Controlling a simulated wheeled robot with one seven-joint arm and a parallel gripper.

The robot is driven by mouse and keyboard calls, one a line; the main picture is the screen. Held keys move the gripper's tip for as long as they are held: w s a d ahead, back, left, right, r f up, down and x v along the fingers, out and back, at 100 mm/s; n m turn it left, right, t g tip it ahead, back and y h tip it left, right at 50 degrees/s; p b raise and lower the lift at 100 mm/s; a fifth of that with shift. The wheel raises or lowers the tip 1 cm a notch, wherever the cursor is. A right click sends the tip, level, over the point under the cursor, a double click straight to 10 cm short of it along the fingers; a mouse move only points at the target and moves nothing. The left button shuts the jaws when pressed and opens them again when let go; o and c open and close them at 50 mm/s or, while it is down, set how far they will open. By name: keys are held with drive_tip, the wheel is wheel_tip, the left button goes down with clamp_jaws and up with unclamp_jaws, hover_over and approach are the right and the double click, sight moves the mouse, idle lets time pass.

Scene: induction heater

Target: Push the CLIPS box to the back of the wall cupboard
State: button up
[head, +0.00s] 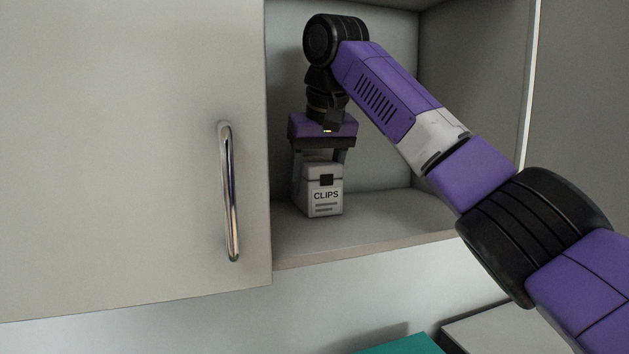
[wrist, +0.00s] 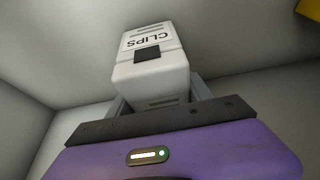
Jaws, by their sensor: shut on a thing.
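The CLIPS box (head: 324,197) is a small white box with a dark square on its front. It is upright on the floor of the open wall cupboard (head: 430,213), near the left side of the opening. My gripper (head: 321,170) points down from above and is shut on the box, with a finger at each side. In the wrist view the box (wrist: 150,78) sits between the fingers of my gripper (wrist: 155,100), its label upside down. The fingers are partly hidden behind the box.
A closed cupboard door (head: 130,150) with a metal handle (head: 230,190) is left of the opening. The shelf right of the box is clear. A teal object (head: 403,345) lies below the cupboard. A yellow thing (wrist: 309,10) shows at the wrist view's corner.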

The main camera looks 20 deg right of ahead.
drive_tip(key=o, duration=1.8)
drive_tip(key=shift+r, duration=0.15)
drive_tip(key=shift+b+v, duration=0.75)
drive_tip(key=shift+v, duration=3.05)
drive_tip(key=shift+s, duration=0.1)
drive_tip(key=shift+d, duration=0.1)
